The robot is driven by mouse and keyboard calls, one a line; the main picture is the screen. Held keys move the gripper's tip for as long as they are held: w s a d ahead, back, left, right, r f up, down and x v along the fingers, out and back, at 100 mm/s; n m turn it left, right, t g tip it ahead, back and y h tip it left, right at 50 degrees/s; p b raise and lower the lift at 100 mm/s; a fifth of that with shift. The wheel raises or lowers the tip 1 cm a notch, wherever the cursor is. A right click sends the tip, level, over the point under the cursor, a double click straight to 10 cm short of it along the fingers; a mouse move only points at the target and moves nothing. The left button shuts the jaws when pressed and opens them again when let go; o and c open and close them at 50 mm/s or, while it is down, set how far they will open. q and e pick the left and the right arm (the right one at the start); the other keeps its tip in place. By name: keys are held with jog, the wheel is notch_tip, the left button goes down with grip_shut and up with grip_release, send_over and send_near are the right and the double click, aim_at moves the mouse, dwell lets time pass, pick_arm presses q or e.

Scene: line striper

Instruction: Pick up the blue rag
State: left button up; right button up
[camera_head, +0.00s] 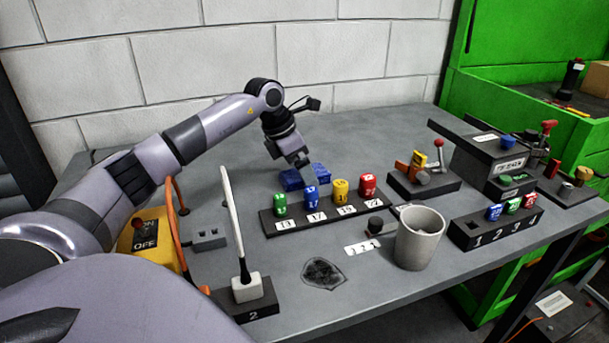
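The blue rag (291,180) lies on the grey workbench (365,130), behind the black rack of coloured pieces. It shows as blue patches on both sides of my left gripper's fingers. My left gripper (304,172) points down at the rag from above, with its fingertips at or in the cloth. The tips are small and partly hidden, so I cannot tell whether they are closed on it. My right gripper is not in view.
A black rack (330,215) with green, blue, yellow and red pieces stands just in front of the rag. A grey cup (420,238), a white-handled brush (235,225) and a second numbered rack (492,232) stand nearer. The bench behind the rag is clear.

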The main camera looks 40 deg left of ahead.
pick_arm(q)
jog(key=shift+w+f, duration=0.1)
jog(key=shift+f, duration=0.15)
jog(key=c, duration=1.1)
jog(key=shift+r, duration=0.15)
notch_tip(320, 180, up, 20)
jog(key=shift+f+p, duration=0.1)
jog(key=shift+p, duration=0.7)
